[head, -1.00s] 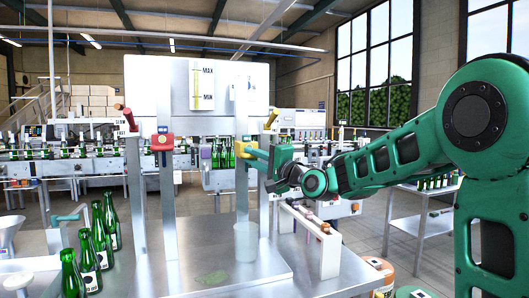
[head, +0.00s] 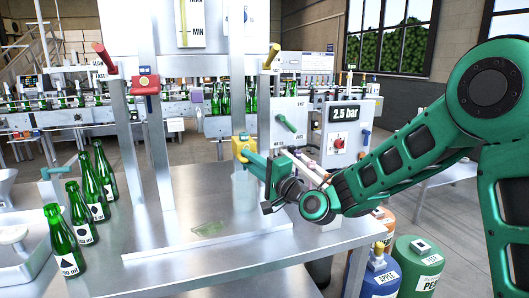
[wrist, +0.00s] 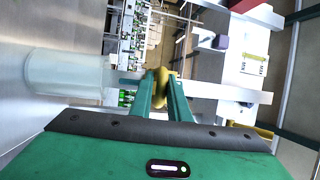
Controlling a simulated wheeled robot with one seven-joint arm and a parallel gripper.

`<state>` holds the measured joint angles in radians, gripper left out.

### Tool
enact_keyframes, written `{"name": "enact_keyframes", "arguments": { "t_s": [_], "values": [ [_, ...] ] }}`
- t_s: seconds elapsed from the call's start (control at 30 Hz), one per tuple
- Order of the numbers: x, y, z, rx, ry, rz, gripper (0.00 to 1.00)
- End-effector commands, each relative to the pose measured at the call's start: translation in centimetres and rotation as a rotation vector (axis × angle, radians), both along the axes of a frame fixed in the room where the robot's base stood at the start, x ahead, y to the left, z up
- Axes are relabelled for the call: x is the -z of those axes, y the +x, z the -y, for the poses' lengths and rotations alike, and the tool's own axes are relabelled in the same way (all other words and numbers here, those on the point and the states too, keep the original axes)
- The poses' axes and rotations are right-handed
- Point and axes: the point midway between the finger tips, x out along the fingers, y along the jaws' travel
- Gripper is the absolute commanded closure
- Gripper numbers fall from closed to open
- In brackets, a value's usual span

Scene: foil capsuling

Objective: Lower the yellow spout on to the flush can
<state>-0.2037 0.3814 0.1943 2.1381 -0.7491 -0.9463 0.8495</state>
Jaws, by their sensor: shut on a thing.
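The yellow spout (head: 241,147) is on the right-hand post of the steel stand, clearly lower than the red spout (head: 145,84) on the left post. My gripper (head: 259,163) is shut on the yellow spout's side. In the wrist view both green fingers close on the yellow spout (wrist: 160,85). The flush can (wrist: 70,72) is a translucent cylinder at left in the wrist view, whose picture is turned sideways. A gap shows between can and yellow part; exact alignment is unclear.
Several green bottles (head: 88,200) stand at the left of the steel table. A control panel reading 2.5 bar (head: 345,130) stands behind my gripper. Gas cylinders (head: 415,265) stand at lower right. The front of the table (head: 170,265) is bare.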

Motion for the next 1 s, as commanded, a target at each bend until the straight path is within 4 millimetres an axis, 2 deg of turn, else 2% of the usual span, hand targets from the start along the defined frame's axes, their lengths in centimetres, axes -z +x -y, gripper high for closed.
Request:
{"name": "enact_keyframes", "arguments": {
  "t_s": [0.43,0.47,0.5,0.53,0.83,1.0],
  "values": [
    [0.8,-0.3,-0.7,-0.009,-0.005,-0.007,1.00],
    [0.8,-0.3,-0.7,-0.009,-0.005,-0.007,0.82],
    [0.8,-0.3,-0.7,-0.009,-0.005,-0.007,0.72],
    [0.8,-0.3,-0.7,-0.009,-0.005,-0.007,0.69],
    [0.5,-0.4,-0.7,-0.010,-0.001,-0.002,0.69],
    [0.8,-1.4,0.2,-0.011,-0.002,-0.004,0.69]
  ]
}}
